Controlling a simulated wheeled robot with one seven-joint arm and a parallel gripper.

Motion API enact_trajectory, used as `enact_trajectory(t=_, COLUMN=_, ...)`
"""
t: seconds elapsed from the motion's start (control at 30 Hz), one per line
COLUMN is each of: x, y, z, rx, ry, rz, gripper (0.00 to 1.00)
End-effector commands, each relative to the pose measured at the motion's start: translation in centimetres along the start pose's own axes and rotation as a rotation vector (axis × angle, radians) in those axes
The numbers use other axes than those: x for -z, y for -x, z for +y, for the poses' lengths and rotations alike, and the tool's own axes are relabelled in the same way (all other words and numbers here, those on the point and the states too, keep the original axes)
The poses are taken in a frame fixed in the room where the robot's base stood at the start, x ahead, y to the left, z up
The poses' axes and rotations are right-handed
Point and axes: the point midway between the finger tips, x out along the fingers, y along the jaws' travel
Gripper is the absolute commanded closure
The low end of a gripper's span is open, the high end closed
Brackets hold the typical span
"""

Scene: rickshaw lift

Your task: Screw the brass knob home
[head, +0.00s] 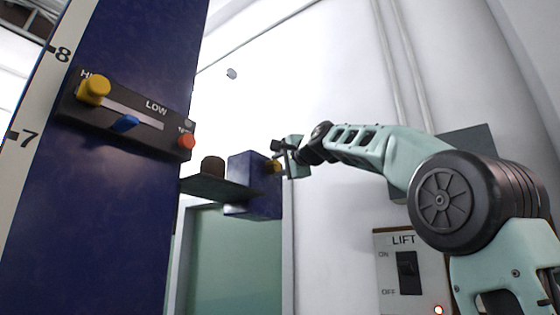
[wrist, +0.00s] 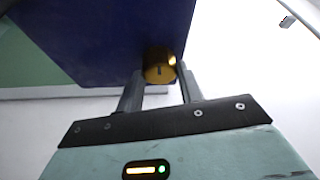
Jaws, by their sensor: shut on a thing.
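The brass knob (head: 272,167) sits on the right side of a dark blue block (head: 250,205) in the head view. In the wrist view the knob (wrist: 159,72) shows as a gold round piece with a dark slot, against the blue block's face (wrist: 110,35). My gripper (head: 285,160) reaches it from the right. In the wrist view my gripper's two fingers (wrist: 160,86) stand on either side of the knob and are shut on it. Whether a gap is left between knob and block is hard to tell.
A blue column (head: 110,200) at the left carries a slider panel (head: 125,115) with a yellow knob, a blue slider and a red button. A dark shelf (head: 215,188) holds a brown round object (head: 212,166). A LIFT switch (head: 407,272) is on the wall at lower right.

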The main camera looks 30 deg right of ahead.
Motion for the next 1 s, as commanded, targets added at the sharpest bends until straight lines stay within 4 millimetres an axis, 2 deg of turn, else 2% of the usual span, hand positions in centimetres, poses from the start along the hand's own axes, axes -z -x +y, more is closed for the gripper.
enact_trajectory(t=0.5, x=0.20, y=-0.08, z=-0.34, rx=-0.164, ry=-0.405, rz=-0.010, gripper=0.86)
enact_trajectory(t=1.0, x=0.20, y=-0.06, z=-0.40, rx=-0.228, ry=-0.560, rz=-0.016, gripper=0.86)
